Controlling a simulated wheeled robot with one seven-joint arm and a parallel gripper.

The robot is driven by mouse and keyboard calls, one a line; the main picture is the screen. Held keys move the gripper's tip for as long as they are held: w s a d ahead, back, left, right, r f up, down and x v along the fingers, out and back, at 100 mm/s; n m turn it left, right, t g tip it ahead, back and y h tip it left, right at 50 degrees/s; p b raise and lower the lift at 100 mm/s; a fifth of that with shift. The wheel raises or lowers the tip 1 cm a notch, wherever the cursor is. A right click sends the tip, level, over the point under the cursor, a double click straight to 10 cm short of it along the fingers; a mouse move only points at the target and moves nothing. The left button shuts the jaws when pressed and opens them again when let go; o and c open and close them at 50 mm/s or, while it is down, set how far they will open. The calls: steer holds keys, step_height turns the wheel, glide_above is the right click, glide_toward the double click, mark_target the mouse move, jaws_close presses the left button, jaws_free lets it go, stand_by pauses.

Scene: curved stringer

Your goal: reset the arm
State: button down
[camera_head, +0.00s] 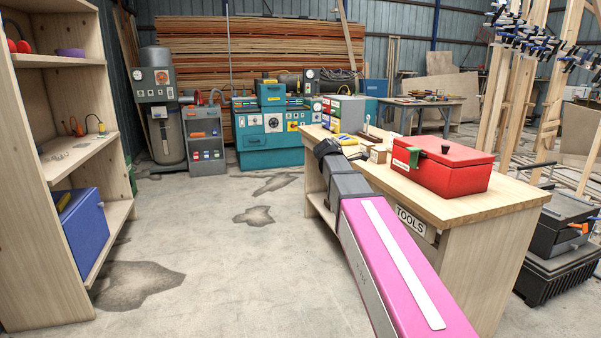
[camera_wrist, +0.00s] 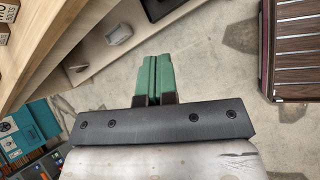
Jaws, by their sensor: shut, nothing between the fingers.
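My arm, pink and grey, reaches forward from the lower right in the head view, along the left side of the wooden workbench (camera_head: 515,205). Its dark far end is beside the bench's left edge, and the fingers cannot be made out there. In the wrist view my gripper (camera_wrist: 156,75) shows two green fingers pressed together with nothing between them. Below the fingers is mostly bare concrete floor, with the edge of a wooden piece of furniture close by on the left.
A red toolbox (camera_head: 442,168) and small boxes stand on the bench. A wooden shelf (camera_head: 28,190) with a blue box (camera_head: 84,228) is at the left. Teal machines (camera_head: 270,130) stand at the back. The concrete floor (camera_head: 215,260) between shelf and bench is clear.

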steer(key=s+f+m+g+y, duration=0.1)
steer(key=s+f+m, duration=0.4)
steer(key=f, duration=0.6)
steer(key=s+f+m+g+y, duration=0.1)
steer(key=s+f+m+y, duration=0.3)
steer(key=s+f, duration=0.6)
steer(key=s+f+m+y, duration=0.2)
steer(key=s+f+m, duration=0.5)
steer(key=f, duration=0.4)
steer(key=shift+s+a+f+m+g+y, duration=0.2)
steer(key=shift+s+f+m+g+y, duration=0.1)
steer(key=shift+s+m+g+y, duration=0.15)
